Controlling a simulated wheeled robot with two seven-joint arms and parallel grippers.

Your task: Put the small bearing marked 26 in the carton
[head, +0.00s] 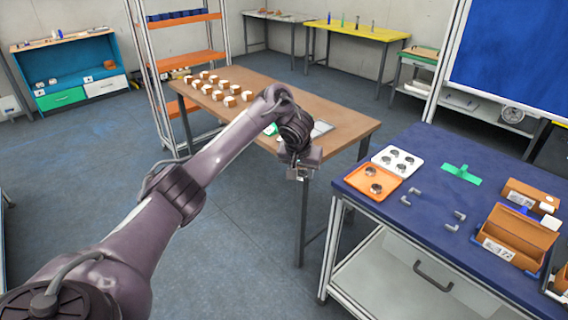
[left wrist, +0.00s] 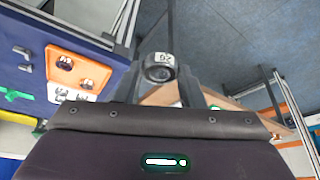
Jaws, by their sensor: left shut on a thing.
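The small bearing (left wrist: 159,70) is a dark ring with a white label in the left wrist view. The label reads 26, upside down in that picture. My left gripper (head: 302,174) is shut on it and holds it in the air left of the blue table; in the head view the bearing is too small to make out. A brown open carton (head: 519,238) with a label ending in 172 stands at the right of the blue table. A second brown carton (head: 531,194) is behind it. My right gripper is in neither view.
The blue table (head: 420,226) bears an orange tray (head: 357,177) with dark round bearings, a white tray (head: 382,156) with several more, a green piece (head: 462,174) and loose grey fittings (head: 416,191). A brown table (head: 262,88) with rows of small boxes stands behind my arm.

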